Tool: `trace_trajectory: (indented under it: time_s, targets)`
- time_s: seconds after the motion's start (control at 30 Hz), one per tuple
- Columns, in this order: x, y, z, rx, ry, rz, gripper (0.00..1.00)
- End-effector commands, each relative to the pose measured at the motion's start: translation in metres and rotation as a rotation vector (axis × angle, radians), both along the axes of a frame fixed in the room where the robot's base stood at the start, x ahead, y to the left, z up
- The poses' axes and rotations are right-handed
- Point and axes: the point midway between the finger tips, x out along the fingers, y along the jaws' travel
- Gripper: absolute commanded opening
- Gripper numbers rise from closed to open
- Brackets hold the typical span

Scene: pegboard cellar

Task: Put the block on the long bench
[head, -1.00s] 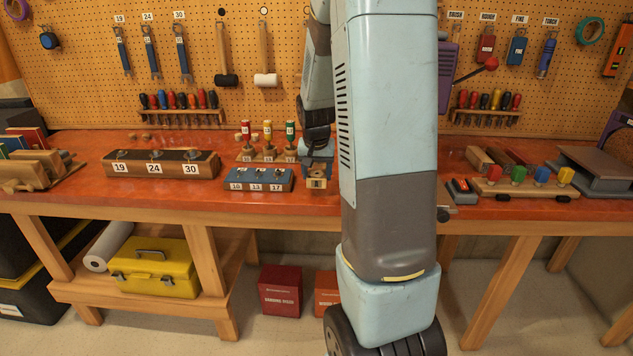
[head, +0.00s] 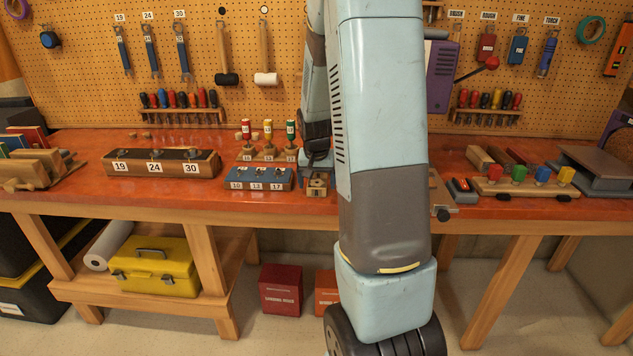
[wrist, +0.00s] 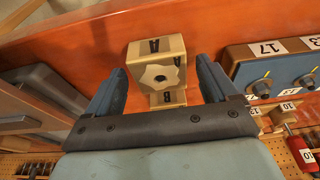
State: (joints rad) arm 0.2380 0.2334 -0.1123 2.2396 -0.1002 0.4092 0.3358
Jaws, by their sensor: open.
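The block (wrist: 157,70) is a pale wooden piece with dark letters and a star-like mark on its faces. In the head view the block (head: 317,187) stands near the front edge of the long red-topped bench (head: 110,200), right of the blue 10-13-17 box. My gripper (wrist: 160,65) is open, with a blue finger on each side of the block, apart from it. In the head view my gripper (head: 316,160) is just behind and above the block, partly hidden by my arm.
The blue numbered box (head: 258,179) stands close left of the block, with coloured-handled tools (head: 268,140) behind it. A wooden 19-24-30 box (head: 160,164) is further left. A grey-brown metal-like piece (head: 440,190) lies right of my arm. Bare bench shows at the front left.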

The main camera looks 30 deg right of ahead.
Motion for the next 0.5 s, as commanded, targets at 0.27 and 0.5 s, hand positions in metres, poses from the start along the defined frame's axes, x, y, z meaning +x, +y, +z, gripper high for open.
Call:
trace_trajectory:
  time_s: [0.27, 0.5]
  targets:
    - [-0.001, 0.0, 0.006, -0.001, -0.001, 0.0, 0.86]
    - [-0.008, 0.005, 0.038, -0.001, -0.004, -0.001, 0.86]
